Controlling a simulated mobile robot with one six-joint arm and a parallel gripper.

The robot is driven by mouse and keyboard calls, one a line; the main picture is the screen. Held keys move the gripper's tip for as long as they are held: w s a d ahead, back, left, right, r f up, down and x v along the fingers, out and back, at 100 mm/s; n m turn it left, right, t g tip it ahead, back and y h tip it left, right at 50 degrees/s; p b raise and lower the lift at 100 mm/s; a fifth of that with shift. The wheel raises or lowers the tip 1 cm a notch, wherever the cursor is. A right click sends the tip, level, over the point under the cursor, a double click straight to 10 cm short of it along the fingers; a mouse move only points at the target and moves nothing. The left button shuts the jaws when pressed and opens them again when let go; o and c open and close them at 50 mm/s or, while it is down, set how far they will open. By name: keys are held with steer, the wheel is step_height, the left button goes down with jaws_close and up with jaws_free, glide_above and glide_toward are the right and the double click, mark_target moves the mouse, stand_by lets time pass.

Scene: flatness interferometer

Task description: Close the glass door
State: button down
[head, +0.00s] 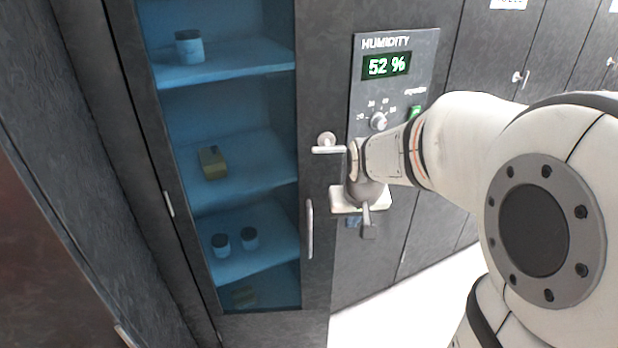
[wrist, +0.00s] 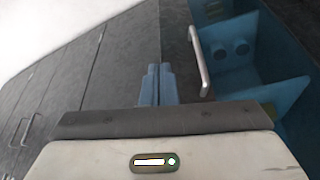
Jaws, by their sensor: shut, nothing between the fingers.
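The glass door (head: 320,275) is a dark frame around a blue-tinted pane, with shelves showing behind it. Its vertical bar handle (head: 309,228) is on the right side of the frame; the handle also shows in the wrist view (wrist: 201,62). I cannot tell whether the door stands slightly ajar. My gripper (head: 353,222) is just right of the handle in the head view, partly hidden by my wrist. In the wrist view its blue fingers (wrist: 158,82) are together and empty, left of the handle and apart from it.
A humidity panel (head: 395,50) reading 52 % is above my wrist. A metal lever (head: 328,148) is above the door handle. Small jars (head: 189,47) and a brass-coloured block (head: 212,163) are on the shelves. Dark cabinets continue right; pale floor (head: 385,315) is clear below.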

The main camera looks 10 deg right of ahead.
steer(key=w+f, duration=1.2)
steer(key=f, duration=0.1)
steer(key=shift+w+d+f+p, duration=0.15)
steer(key=shift+w+f+p, duration=0.05)
steer(key=shift+p, duration=0.2)
